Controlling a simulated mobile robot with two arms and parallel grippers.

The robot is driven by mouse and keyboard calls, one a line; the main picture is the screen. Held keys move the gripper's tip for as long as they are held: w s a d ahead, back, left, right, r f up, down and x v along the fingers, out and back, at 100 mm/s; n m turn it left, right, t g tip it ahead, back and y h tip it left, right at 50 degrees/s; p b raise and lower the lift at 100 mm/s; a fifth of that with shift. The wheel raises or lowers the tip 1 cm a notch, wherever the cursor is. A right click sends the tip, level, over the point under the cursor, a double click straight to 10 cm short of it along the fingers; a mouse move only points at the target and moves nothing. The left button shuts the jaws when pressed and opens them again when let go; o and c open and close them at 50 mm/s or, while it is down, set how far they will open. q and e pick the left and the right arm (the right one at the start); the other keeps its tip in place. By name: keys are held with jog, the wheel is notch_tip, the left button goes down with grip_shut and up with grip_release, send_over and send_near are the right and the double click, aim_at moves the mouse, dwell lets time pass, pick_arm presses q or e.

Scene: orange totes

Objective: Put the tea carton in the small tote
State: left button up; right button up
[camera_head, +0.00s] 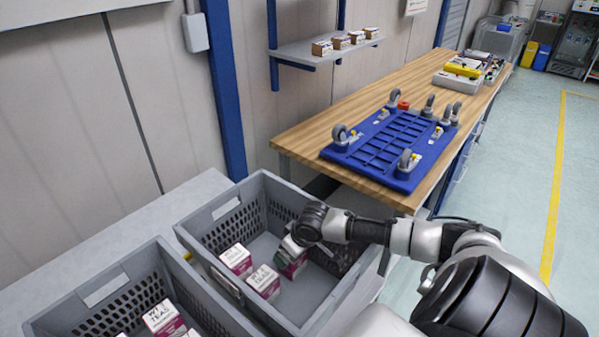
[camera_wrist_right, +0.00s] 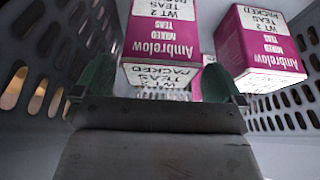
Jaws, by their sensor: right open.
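Tea cartons, magenta and white, stand in two grey totes. In the head view, the right tote (camera_head: 330,300) holds a carton under my right gripper (camera_head: 290,246) and two more, one (camera_head: 237,259) to the left and one (camera_head: 264,282) nearer the front. The left tote (camera_head: 97,290) holds a carton (camera_head: 163,318) and others cut off by the frame. In the right wrist view, the green fingers of my right gripper (camera_wrist_right: 157,70) are spread apart at the near end of a carton (camera_wrist_right: 162,28). Another carton (camera_wrist_right: 262,45) stands to the right. My left gripper is out of view.
A wooden workbench (camera_head: 330,128) behind the totes bears a blue wheeled dolly (camera_head: 385,150), upside down. A wall shelf (camera_head: 310,52) holds several small boxes. The tote's perforated walls rise close around my right gripper. Open floor lies to the right.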

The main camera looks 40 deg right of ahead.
jog(key=b+v, duration=0.1)
jog(key=v, duration=1)
